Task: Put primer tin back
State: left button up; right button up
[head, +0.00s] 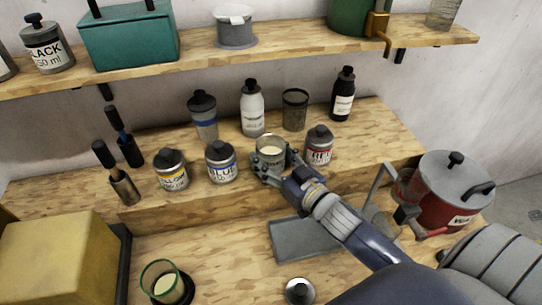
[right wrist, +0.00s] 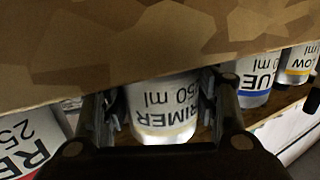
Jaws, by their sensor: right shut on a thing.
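The primer tin (head: 271,151) is in my right gripper (head: 273,168), between the blue tin (head: 221,162) and the red tin (head: 319,146) on the lower shelf. Its top is open and pale contents show. In the right wrist view the primer tin (right wrist: 163,108) sits between the two fingers of the right gripper (right wrist: 160,110), its label upside down in the picture. I cannot tell whether its base touches the shelf. My left gripper is not in view.
A yellow tin (head: 171,170) and brush holders stand left on the shelf (head: 75,192). Several bottles stand behind. A loose lid (head: 299,291), a grey tray (head: 303,240) and a green-rimmed glass (head: 166,284) are below. A red pot (head: 447,192) stands right.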

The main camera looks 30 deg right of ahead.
jog(key=shift+f, duration=0.2)
jog(key=o, duration=1.3)
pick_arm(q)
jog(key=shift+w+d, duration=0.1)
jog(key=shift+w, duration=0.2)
pick_arm(e)
jog(key=shift+o, duration=0.2)
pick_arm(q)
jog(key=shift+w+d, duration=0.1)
pick_arm(e)
jog(key=shift+r, duration=0.25)
jog(key=shift+s+f, duration=0.15)
jog(key=shift+s, duration=0.1)
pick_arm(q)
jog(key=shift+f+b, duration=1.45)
pick_arm(e)
jog(key=s+d, duration=0.2)
jog(key=s, duration=0.9)
jog(key=shift+s+r, duration=0.15)
jog(key=shift+r, duration=0.25)
